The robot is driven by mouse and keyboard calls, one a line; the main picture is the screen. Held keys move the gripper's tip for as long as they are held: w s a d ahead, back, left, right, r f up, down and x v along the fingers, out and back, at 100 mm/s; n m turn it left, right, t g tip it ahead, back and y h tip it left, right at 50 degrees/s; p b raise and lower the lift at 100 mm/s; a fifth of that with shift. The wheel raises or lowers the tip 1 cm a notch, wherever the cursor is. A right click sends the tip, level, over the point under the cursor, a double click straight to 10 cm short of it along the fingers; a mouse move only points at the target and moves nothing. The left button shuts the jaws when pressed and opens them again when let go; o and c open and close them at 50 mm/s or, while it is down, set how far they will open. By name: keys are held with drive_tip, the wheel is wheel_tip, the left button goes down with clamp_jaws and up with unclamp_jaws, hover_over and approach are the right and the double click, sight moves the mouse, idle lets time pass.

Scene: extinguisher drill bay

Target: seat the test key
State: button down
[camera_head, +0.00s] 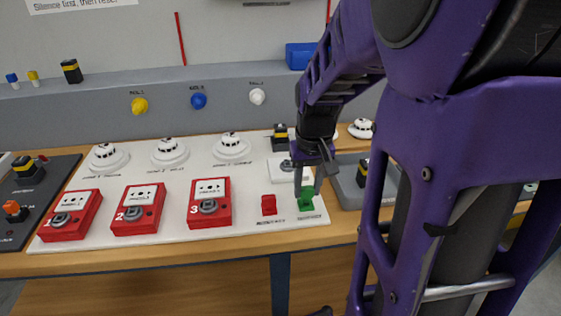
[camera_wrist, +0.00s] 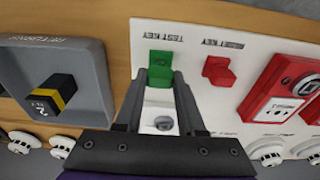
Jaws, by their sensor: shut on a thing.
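The green test key (camera_head: 306,203) stands at the front right of the white board, at the printed label TEST KEY. It also shows in the wrist view (camera_wrist: 160,58), between my fingertips. My gripper (camera_head: 307,183) points down and is shut on the green key. The fingers (camera_wrist: 161,76) hide part of its sides. I cannot tell whether the key is clear of its place on the board. A small white plate with a round grey keyhole (camera_wrist: 164,123) lies behind the key, partly hidden by my gripper in the wrist view.
A red key (camera_head: 268,204) stands close to the left of the green one. Red call points (camera_head: 209,203) and white detectors (camera_head: 168,152) cover the board's left. A grey tray (camera_wrist: 88,70) with a black-and-yellow block (camera_wrist: 52,95) adjoins the board's right side.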

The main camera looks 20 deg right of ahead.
drive_tip(key=shift+f+b, duration=0.45)
drive_tip(key=shift+f, duration=0.25)
idle(0.3)
drive_tip(key=shift+c, duration=0.6)
unclamp_jaws()
drive_tip(key=shift+r, duration=0.2)
drive_tip(key=shift+r+p, duration=3)
drive_tip(key=shift+r, duration=0.4)
drive_tip(key=shift+a+f, duration=0.1)
